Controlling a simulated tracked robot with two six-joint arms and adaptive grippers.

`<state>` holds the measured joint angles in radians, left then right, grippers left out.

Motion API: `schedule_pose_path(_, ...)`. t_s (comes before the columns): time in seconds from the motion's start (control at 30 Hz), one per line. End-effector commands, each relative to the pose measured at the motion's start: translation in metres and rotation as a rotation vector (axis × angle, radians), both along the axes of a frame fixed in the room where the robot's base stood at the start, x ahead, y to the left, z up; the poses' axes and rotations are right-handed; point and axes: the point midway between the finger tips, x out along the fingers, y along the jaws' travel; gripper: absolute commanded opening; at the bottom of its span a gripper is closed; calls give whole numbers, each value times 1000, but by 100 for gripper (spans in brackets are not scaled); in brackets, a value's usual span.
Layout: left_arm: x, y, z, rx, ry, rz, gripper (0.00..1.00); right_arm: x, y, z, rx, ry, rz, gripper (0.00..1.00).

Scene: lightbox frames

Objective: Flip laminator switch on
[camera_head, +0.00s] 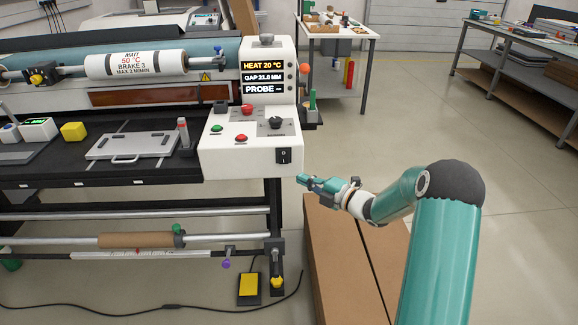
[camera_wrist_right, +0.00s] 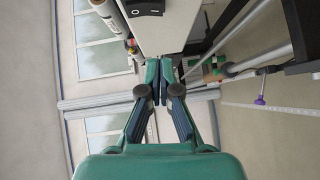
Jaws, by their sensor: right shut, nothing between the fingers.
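The laminator (camera_head: 250,150) stands at the left, with a white control box at its right end. Its black rocker switch (camera_head: 283,156) is on the front face of the box, near the lower right corner. The switch also shows at the top of the right wrist view (camera_wrist_right: 146,8). My right gripper (camera_head: 302,179) is shut and empty, just right of and a little below the switch, apart from it in the picture. In the right wrist view its fingertips (camera_wrist_right: 159,64) meet below the switch. My left gripper is not in view.
Green (camera_head: 216,128) and red (camera_head: 241,138) buttons and a black knob (camera_head: 275,122) sit on top of the control box. Brown cardboard boxes (camera_head: 345,260) stand on the floor under my right arm. A yellow foot pedal (camera_head: 249,287) lies below the laminator.

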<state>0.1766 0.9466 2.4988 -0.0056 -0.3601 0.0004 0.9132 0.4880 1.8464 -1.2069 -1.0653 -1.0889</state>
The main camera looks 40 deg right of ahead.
Motion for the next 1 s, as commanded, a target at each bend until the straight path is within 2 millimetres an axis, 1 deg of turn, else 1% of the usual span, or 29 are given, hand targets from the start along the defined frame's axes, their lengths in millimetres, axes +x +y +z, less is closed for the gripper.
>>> schedule_pose_path(0.03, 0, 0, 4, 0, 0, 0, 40, 12, 3, 0, 1, 1, 5, 0)
schedule_pose_path(0.2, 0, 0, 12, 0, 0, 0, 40, 50, 6, -2, 0, 0, 4, 0)
schedule_pose_path(0.27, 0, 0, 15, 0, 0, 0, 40, 62, 7, -4, 0, 0, 4, 0)
schedule_pose_path(0.3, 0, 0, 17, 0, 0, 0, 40, 65, 0, -4, -1, 0, 0, 0)
schedule_pose_path(0.4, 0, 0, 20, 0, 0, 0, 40, 74, -8, -7, -1, 1, 0, 0)
schedule_pose_path(0.63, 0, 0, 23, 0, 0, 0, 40, 86, -18, -10, 0, 1, 2, 0)
schedule_pose_path(1.0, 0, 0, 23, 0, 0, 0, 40, 88, -19, -10, 0, 1, 2, 0)
